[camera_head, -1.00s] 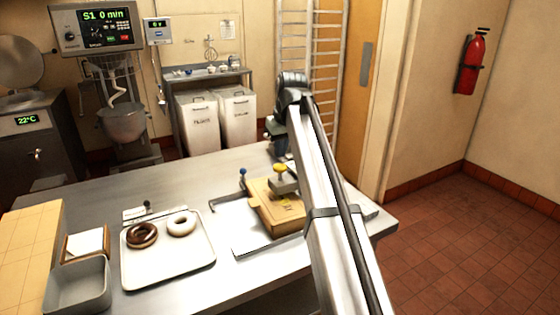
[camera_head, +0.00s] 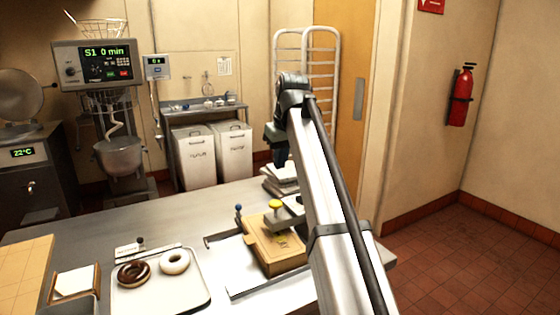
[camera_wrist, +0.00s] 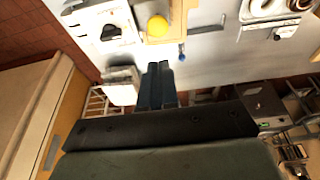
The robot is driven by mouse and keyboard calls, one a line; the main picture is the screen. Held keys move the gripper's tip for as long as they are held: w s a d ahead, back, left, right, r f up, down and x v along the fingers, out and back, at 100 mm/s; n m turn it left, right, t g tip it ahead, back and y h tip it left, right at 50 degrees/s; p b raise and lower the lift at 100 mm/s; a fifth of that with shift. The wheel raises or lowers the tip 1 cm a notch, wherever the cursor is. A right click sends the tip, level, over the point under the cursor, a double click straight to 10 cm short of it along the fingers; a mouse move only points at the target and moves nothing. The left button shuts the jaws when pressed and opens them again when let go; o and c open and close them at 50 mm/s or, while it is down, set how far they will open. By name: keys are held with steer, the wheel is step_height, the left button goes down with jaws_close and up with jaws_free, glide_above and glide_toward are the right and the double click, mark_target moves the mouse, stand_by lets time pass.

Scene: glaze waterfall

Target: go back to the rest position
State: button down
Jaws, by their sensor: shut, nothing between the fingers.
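My gripper (camera_head: 281,160) hangs dark and small at the end of my arm, near the table's far right part. In the wrist view its two fingers (camera_wrist: 158,68) lie side by side, shut, with nothing seen between them. A tan box (camera_head: 270,248) lies on the table in front of the gripper in the head view. A yellow knob (camera_head: 276,204) on a grey block stands over the box, and a blue knob (camera_head: 238,208) is beside it. My arm hides part of the table's right side.
A tray (camera_head: 190,297) holds a dark ring and a white ring on the steel table (camera_head: 190,222). White stacked items (camera_head: 279,184) lie close to the gripper. Two white bins (camera_head: 193,158), a mixer (camera_head: 120,150) and a wire rack (camera_head: 315,45) stand behind. The floor at right is clear.

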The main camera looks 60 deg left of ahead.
stand_by(0.6)
steer(key=w+d+f+m+t+h, duration=0.1)
steer(key=w+d+f+m, duration=0.5)
steer(key=w+d+f, duration=1.85)
steer(key=w+d+f+m+h, duration=0.1)
steer(key=w+d+f+m, duration=0.15)
steer(key=d+f, duration=0.75)
steer(key=w+d+f+m, duration=0.2)
steer(key=w+d+f, duration=0.3)
steer(key=d, duration=0.8)
steer(key=w+d+f+m+h, duration=0.1)
steer(key=w+d+f+m, duration=0.1)
steer(key=d+f, duration=0.85)
steer(key=s+d+f+m, duration=0.2)
steer(key=s+d+f, duration=0.2)
steer(key=d, duration=0.5)
steer(key=s+d+f+m+g, duration=0.1)
steer(key=s+d+f+m, duration=0.2)
steer(key=d, duration=0.6)
steer(key=s+d+f+m, duration=0.1)
steer(key=s+d+f, duration=0.4)
steer(key=d, duration=0.5)
steer(key=s+f+g, duration=0.3)
steer(key=s+f, duration=0.6)
steer(key=s, duration=0.6)
steer(key=s+f+g, duration=0.3)
steer(key=s+f, duration=0.7)
steer(key=s, duration=0.4)
steer(key=shift+s+a+g, duration=0.4)
